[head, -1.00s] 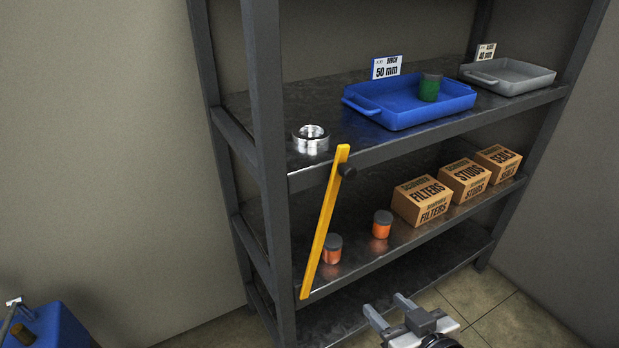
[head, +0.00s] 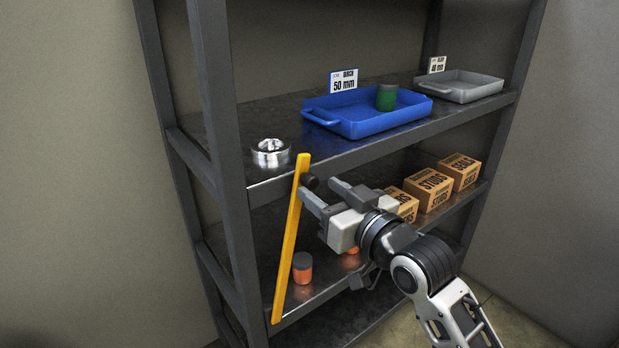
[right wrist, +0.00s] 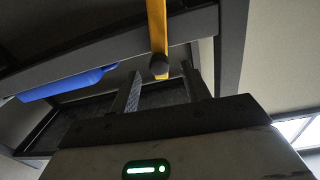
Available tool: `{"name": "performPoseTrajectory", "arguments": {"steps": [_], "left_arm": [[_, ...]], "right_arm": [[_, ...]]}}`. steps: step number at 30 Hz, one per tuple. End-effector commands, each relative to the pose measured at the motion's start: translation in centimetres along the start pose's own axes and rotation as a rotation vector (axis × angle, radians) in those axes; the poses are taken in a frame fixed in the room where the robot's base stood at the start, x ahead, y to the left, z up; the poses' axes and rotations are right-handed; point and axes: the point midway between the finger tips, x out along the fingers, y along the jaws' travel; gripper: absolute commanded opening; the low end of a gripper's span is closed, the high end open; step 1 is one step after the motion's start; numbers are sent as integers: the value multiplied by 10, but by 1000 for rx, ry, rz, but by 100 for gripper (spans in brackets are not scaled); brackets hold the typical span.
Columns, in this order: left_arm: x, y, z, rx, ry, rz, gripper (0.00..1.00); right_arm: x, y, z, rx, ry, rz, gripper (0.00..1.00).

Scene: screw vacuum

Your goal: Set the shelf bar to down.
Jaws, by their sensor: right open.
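The yellow shelf bar (head: 289,236) hangs along the front left of the shelf, tilted steeply with its lower end toward the left. A dark round knob (head: 309,182) sits beside its upper end, at the upper shelf's front edge. My right gripper (head: 322,190) is open, just right of the bar and by the knob. In the right wrist view the bar (right wrist: 157,28) and the knob (right wrist: 159,66) show ahead, with the knob between the fingers' directions. I cannot tell if a finger touches it. My left gripper is not in view.
The upper shelf holds a silver metal ring (head: 270,153), a blue tray (head: 366,118) with a green jar (head: 386,97), and a grey tray (head: 462,87). Below are cardboard boxes (head: 428,187) and an orange jar (head: 302,268); another is partly hidden by my gripper.

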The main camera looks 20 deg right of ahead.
Motion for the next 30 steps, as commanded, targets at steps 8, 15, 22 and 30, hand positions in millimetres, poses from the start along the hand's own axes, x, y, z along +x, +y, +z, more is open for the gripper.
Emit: {"name": "performPoseTrajectory", "arguments": {"steps": [8, 15, 22, 30], "left_arm": [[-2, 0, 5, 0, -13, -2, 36], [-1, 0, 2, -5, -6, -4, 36], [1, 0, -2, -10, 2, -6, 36], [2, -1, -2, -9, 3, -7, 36]], "right_arm": [[40, 0, 0, 0, 0, 1, 47], [48, 1, 1, -1, -1, 2, 47], [47, 0, 1, 0, 0, 1, 27], [48, 1, 1, 2, 0, 0, 0]]}}
